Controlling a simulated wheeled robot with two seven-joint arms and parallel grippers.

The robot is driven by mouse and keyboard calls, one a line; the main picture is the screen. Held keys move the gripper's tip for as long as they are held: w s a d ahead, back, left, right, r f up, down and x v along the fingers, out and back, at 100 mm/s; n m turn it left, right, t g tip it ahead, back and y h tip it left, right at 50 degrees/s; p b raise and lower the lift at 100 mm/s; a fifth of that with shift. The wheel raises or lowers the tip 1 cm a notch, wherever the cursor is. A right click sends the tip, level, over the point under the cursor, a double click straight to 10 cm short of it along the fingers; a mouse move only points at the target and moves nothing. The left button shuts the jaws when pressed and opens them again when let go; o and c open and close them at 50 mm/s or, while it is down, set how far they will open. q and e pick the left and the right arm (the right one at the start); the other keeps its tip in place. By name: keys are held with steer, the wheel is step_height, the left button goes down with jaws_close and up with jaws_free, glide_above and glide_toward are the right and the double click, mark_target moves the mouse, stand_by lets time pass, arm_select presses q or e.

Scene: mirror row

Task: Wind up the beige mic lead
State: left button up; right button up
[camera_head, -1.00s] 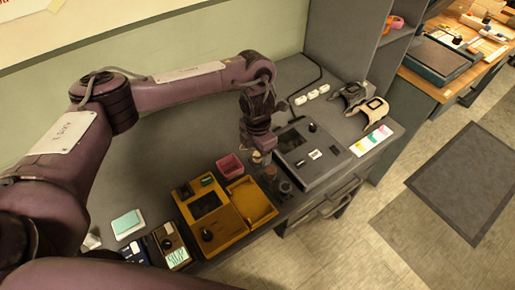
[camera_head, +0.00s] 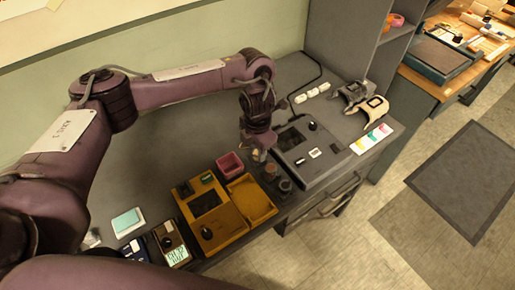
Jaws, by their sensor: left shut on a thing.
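My left gripper (camera_head: 257,152) points down over the desk, between the pink box and the black device. It is shut on a small tan thing, partly hidden by the fingers; I cannot tell if this is part of the mic lead. I cannot make out a beige lead clearly. A beige cradle-like item (camera_head: 376,108) stands at the right of the desk, beside a grey one (camera_head: 353,91). A dark cable (camera_head: 320,68) runs along the back. My right gripper is not in view.
The yellow device (camera_head: 206,231) and pink box (camera_head: 230,164) are left of the gripper. Dark round pots (camera_head: 284,187) stand at the front edge. The black device (camera_head: 314,154) is close on the right. The desk (camera_head: 165,165) is bare behind the yellow device.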

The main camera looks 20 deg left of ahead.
arm_select(q)
steer(key=shift+f+m+b, duration=0.15)
steer(key=shift+m+b, duration=0.35)
steer(key=shift+b, duration=0.05)
steer(key=shift+m, duration=0.6)
steer(key=m+b, duration=0.2)
steer(key=m, duration=0.3)
steer(key=shift+m, duration=0.4)
steer(key=m+b, duration=0.2)
steer(key=m, duration=0.4)
steer(key=m+b, duration=0.1)
steer(key=m, duration=0.3)
steer(key=o, duration=1)
